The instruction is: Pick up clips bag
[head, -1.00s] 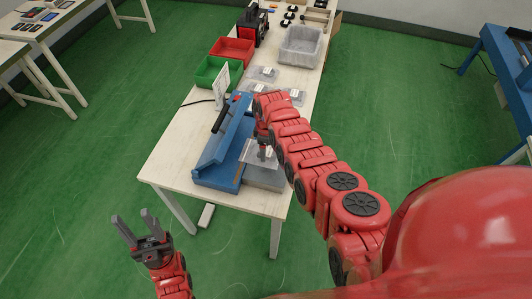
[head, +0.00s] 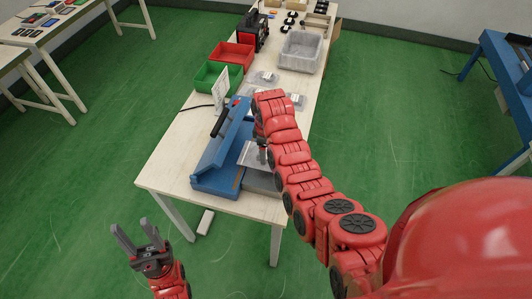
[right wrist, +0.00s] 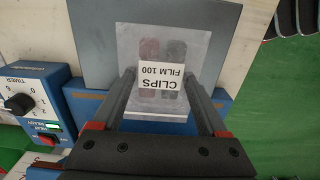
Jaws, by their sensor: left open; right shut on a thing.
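The clips bag (right wrist: 164,62) is a clear flat bag with dark contents and a white label reading "CLIPS FILM 100", upside down in the right wrist view. My right gripper (right wrist: 168,100) is shut on its near part, with one finger at each side. In the head view the bag (head: 251,155) shows pale beside the blue sealer (head: 222,158), over its grey plate (head: 262,182); my right gripper (head: 262,146) is partly hidden by its arm. I cannot tell how high the bag is. My left gripper (head: 134,245) is open and empty, off the table's near left side.
The wooden table (head: 165,165) also carries other clear bags (head: 290,99), a green bin (head: 218,76), a red bin (head: 232,54), a grey bin (head: 300,52) and a white sign (head: 221,90). A timer knob (right wrist: 18,104) shows on the sealer.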

